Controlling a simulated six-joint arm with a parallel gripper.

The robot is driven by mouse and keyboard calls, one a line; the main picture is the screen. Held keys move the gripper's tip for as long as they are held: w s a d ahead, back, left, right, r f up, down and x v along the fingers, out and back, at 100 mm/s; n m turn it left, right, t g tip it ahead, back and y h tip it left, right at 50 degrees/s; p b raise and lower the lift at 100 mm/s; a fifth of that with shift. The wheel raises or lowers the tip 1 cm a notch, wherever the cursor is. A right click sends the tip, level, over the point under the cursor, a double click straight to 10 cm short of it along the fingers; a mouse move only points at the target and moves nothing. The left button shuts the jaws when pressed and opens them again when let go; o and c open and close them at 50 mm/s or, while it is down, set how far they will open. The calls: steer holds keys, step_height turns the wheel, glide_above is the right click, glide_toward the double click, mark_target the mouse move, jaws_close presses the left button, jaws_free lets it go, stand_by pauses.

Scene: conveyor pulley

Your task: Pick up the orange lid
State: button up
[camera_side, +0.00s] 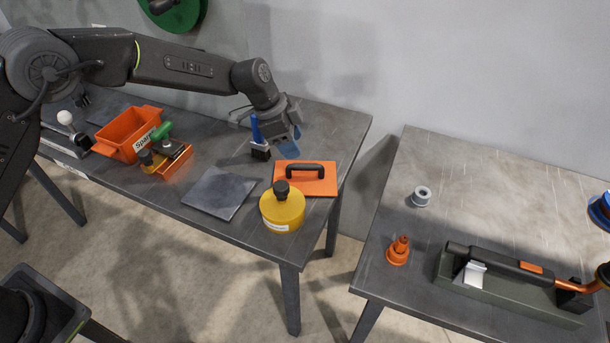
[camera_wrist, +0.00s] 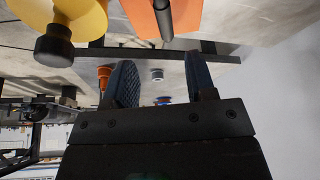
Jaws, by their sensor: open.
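The orange lid (camera_side: 318,187) lies flat near the right end of the left table, with a black handle (camera_side: 311,168) on top. In the wrist view the lid (camera_wrist: 139,14) shows at the top edge, partly cut off, with its dark handle beside it. My gripper (camera_side: 286,146) is above the table, behind and slightly left of the lid, apart from it. In the wrist view my gripper (camera_wrist: 162,80) has its two fingers spread, with nothing between them.
A yellow canister (camera_side: 281,211) with a black knob stands close in front of the lid. A dark flat plate (camera_side: 218,193) lies to the left. An orange bin (camera_side: 120,137) is further left. A gap separates the right table (camera_side: 475,190).

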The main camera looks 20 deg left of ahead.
mark_target(304, 164)
steer(key=x, duration=0.3)
steer(key=shift+d+f, duration=0.15)
steer(key=shift+f, duration=0.15)
steer(key=shift+w+a+x, duration=0.1)
steer(key=shift+x, duration=0.8)
steer(key=shift+w+a+x, duration=0.1)
steer(key=shift+a+x, duration=0.05)
steer(key=shift+x, duration=0.75)
steer(key=shift+w+a+x, duration=0.1)
steer(key=shift+x, duration=0.8)
steer(key=shift+f, duration=0.1)
jaws_close()
